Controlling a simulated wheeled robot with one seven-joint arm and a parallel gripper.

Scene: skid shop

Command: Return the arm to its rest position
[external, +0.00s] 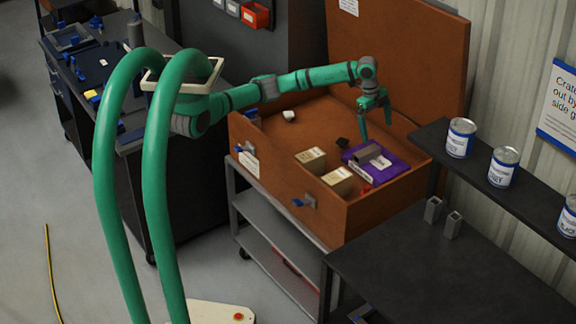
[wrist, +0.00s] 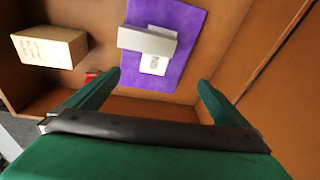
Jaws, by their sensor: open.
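My arm, green with grey joints, reaches out over the open brown crate (external: 270,150) in the external view. My gripper (external: 375,122) points down above the crate's right part, with its fingers spread and nothing between them. In the wrist view my gripper (wrist: 160,85) shows two green fingers wide apart. Beyond the fingertips a grey block (wrist: 147,40) rests on a purple item (wrist: 182,20) with a white label. The purple item (external: 385,176) lies on the crate floor in the external view, below my gripper and apart from it.
Two tan boxes (external: 311,159) stand in the crate, left of the purple item. The raised lid (external: 400,50) stands behind my arm. A dark shelf (external: 500,190) with several cans (external: 461,138) is at the right. A dark bench (external: 95,75) with blue parts is at the left.

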